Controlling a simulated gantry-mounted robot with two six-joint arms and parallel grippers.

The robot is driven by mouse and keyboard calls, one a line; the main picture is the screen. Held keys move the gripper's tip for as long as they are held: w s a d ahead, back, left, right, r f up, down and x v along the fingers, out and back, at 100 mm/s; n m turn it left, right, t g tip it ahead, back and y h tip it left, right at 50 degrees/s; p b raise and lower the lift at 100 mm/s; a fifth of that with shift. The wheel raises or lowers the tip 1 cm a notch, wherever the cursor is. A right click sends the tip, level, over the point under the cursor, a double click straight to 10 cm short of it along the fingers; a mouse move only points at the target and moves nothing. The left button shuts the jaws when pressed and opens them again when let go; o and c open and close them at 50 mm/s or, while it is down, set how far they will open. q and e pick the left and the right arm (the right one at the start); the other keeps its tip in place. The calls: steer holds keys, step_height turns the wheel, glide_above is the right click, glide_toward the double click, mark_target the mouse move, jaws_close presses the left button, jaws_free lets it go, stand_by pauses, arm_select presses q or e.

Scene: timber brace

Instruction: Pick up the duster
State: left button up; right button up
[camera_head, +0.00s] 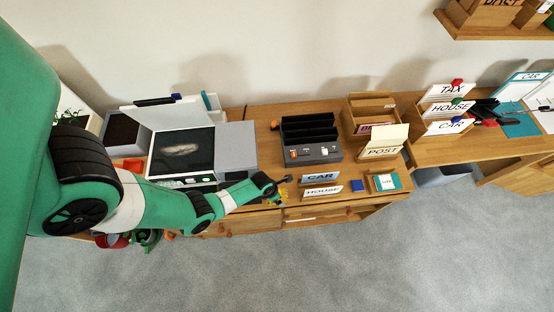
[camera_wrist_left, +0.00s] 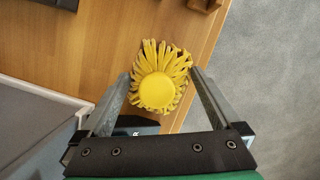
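The duster is a yellow fringed head with a round middle; it shows in the left wrist view (camera_wrist_left: 158,90), near the wooden desk's edge. In the head view only a small yellow bit (camera_head: 284,198) of it shows by the end of my left arm. My left gripper (camera_wrist_left: 161,74) is open, with one finger on each side of the duster; it also shows in the head view (camera_head: 284,186). I cannot tell whether the fingers touch the fringe. Any handle of the duster is hidden. My right gripper is not in view.
A grey device (camera_head: 236,148) stands left. Grey floor lies beyond the front edge.

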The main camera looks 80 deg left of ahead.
arm_select(q)
steer(key=c, duration=1.2)
